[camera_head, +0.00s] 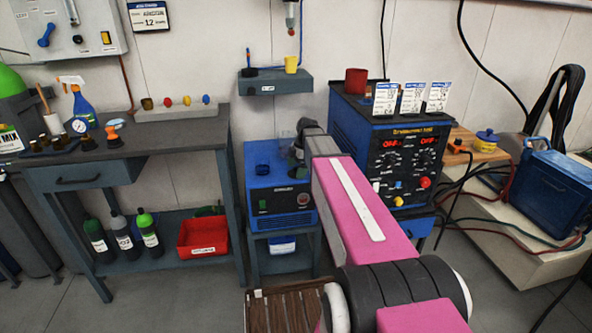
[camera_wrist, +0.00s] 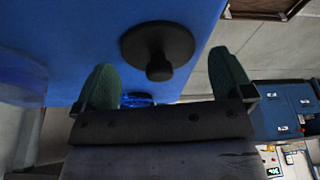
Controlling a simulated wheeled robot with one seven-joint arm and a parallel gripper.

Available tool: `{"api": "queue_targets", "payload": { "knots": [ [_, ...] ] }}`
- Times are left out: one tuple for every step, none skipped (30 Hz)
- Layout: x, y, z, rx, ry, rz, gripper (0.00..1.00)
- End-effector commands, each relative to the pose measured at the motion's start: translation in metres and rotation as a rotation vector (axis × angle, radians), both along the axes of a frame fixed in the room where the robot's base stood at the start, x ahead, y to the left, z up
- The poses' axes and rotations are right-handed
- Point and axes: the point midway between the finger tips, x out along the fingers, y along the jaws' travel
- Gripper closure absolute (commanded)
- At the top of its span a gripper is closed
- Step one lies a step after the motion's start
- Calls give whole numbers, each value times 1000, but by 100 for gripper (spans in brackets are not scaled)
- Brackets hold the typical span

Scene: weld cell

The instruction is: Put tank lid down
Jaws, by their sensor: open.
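The tank lid, a dark round disc with a knob (camera_wrist: 158,48), rests on the blue top of a box-shaped unit (camera_wrist: 70,25) in the wrist view. My gripper (camera_wrist: 165,82) is open, with its two green fingers spread wide apart. The lid's knob lies between and beyond the fingertips in the picture, and no finger appears to touch it. A small bright blue part (camera_wrist: 138,99) shows between the fingers, partly hidden by the gripper body. In the head view my gripper (camera_head: 299,140) is above the right side of the blue unit (camera_head: 268,203), partly hidden by my arm.
A blue-black welding machine (camera_head: 405,150) stands right of the blue unit. A grey wall shelf (camera_head: 276,84) with a yellow cup hangs behind it. A workbench (camera_head: 130,145) with a spray bottle and small tools stands to the left, a red bin (camera_head: 203,238) below.

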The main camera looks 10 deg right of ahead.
Motion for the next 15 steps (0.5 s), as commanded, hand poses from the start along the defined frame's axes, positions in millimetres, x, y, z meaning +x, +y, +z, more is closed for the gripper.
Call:
{"api": "queue_targets", "payload": {
  "knots": [
    [1,-2,6,0,-1,0,2],
    [1,-3,10,0,-1,0,2],
    [1,-5,16,-1,-2,-1,2],
    [1,-6,21,-1,-2,-1,2],
    [2,-7,26,0,-3,-1,2],
    [2,-9,33,-1,-2,-1,2],
    [3,-11,38,-1,-2,-1,2],
    [3,-12,44,0,-3,-1,2],
    [3,-14,50,-1,-2,-1,2],
    [4,-15,56,-1,-2,-1,2],
    [4,-17,61,-1,-2,-1,2],
    [4,-18,68,0,-3,-1,2],
    [5,-20,73,-1,-2,-1,2],
    [5,-21,77,-1,-2,-1,2],
    [5,-23,83,-1,-2,-1,2]
  ]
}}
